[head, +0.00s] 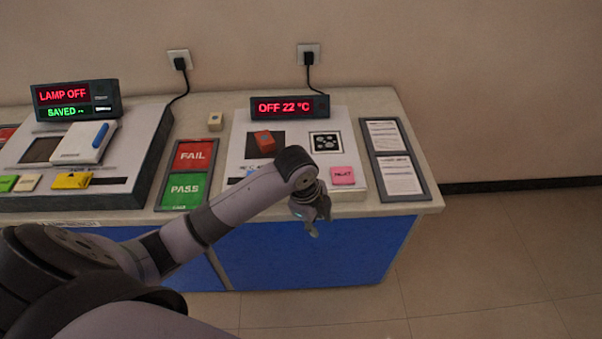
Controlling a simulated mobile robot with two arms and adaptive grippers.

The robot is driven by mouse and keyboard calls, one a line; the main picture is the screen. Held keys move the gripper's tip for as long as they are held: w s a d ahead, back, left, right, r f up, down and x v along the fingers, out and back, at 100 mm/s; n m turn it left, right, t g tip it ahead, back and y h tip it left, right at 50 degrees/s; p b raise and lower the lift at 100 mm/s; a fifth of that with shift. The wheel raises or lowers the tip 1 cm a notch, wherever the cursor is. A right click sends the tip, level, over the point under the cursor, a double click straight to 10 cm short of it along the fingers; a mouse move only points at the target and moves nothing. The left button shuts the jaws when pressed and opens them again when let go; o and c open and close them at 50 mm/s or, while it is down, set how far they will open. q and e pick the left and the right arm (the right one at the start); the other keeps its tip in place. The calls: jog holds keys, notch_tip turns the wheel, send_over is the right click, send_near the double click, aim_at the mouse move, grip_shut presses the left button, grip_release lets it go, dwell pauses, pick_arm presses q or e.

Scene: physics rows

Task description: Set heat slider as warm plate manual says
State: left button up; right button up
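The warm plate (236,148) is a white panel on the counter, with a display (290,107) reading "OFF 22 °C". A dark square and a dark patterned square show on it, and an orange-red block (264,140) sits by the first. A pink tag (343,176) with small lettering is at its front right. My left arm crosses its front, so I cannot make out the heat slider. The manual (394,158), two printed pages in a dark frame, lies to the right; its text is too small to read. My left gripper (312,218) hangs by the counter's front edge, its finger opening unclear.
A lamp device (150,160) with a "LAMP OFF" display stands left. A red FAIL and green PASS board (158,200) lies between the two stations, with a small beige cube (215,121) behind it. Cords run to wall sockets. Floor right of the counter is clear.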

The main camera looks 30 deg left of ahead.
pick_arm(q)
jog(key=w+a+r+m+g+y, duration=0.1)
jog(key=w+a+r+m, duration=0.2)
jog(key=a+r+m, duration=0.55)
jog(key=w+a+r+m+g+y, duration=0.1)
jog(key=w+a+r+m, duration=0.3)
jog(key=r, duration=0.8)
jog(key=shift+n, duration=0.65)
jog(key=f+p, duration=0.1)
jog(key=f, duration=1)
jog(key=a+f+p, duration=0.1)
jog(key=f, duration=0.5)
jog(key=shift+s+p, duration=0.3)
jog(key=shift+s, duration=0.05)
jog(key=shift+r, duration=0.1)
grip_shut()
